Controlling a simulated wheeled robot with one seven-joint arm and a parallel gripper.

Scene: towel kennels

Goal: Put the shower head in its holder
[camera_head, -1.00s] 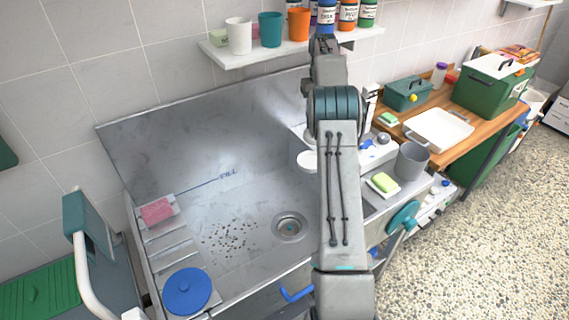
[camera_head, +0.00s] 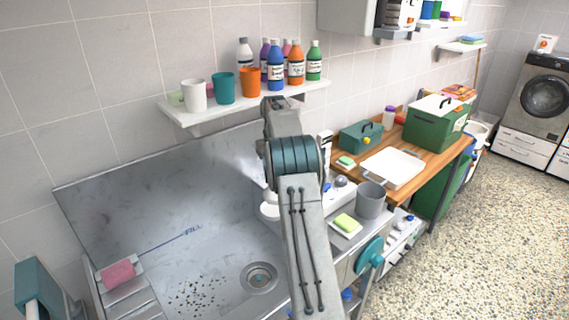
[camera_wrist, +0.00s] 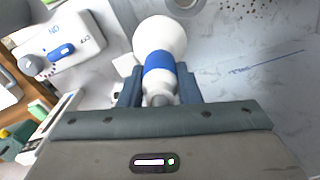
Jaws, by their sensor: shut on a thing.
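The shower head has a round white face (camera_wrist: 160,38) and a blue band (camera_wrist: 159,70) on its neck. In the wrist view my gripper (camera_wrist: 159,82) is shut on it, one finger on each side of the blue band. In the head view the white shower head (camera_head: 269,211) shows just left of my arm, above the steel tub. My arm hides my gripper there. I cannot make out the holder for certain in either view.
The steel tub (camera_head: 130,190) has a drain and dark specks. A shelf (camera_head: 180,118) with cups and bottles hangs above it. Right of my arm are a grey cup (camera_head: 370,200), a green sponge (camera_head: 345,222) and a white tray (camera_head: 393,168). A white ON/OFF panel (camera_wrist: 62,45) shows in the wrist view.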

